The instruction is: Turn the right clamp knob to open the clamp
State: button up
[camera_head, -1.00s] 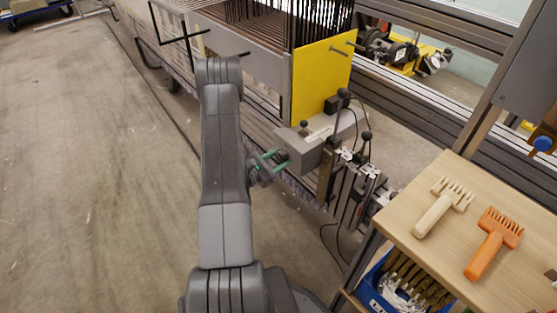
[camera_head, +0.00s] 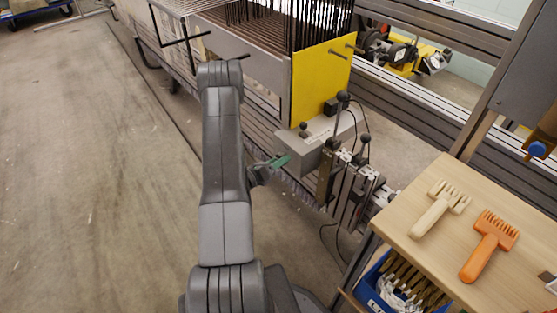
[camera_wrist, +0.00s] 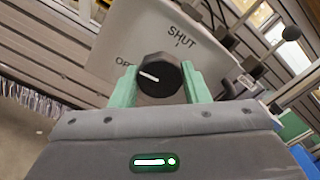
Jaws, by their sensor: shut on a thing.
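The right clamp knob (camera_wrist: 158,76) is round and black with a white pointer line, on a light grey box marked SHUT and, partly covered, "OP". In the wrist view the pointer lies slantwise, its left end toward the "OP" label. My gripper (camera_wrist: 160,84) has green fingers on both sides of the knob and is shut on it. In the head view my gripper (camera_head: 279,161) reaches the left face of the grey clamp box (camera_head: 318,145). The knob is hidden there by the fingers.
Black-knobbed levers (camera_head: 342,96) stand on and right of the box, also seen in the wrist view (camera_wrist: 291,33). A yellow panel (camera_head: 320,80) rises behind. A wooden table (camera_head: 450,245) with a pale comb and an orange comb (camera_head: 490,245) is at right. Open floor lies left.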

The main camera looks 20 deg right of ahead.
jog(key=shift+n, duration=1.2)
jog(key=o, duration=1)
jog(key=shift+c, duration=0.2)
jog(key=shift+p, duration=0.3)
jog(key=p+v, duration=0.1)
jog(key=v, duration=1.3)
jog(key=shift+p, duration=0.35)
jog(key=shift+d, duration=0.15)
jog(key=b+x, duration=0.1)
jog(key=x, duration=1.2)
jog(key=shift+w+d+b, duration=0.15)
jog(key=shift+d+b, duration=0.15)
jog(key=shift+b, duration=0.1)
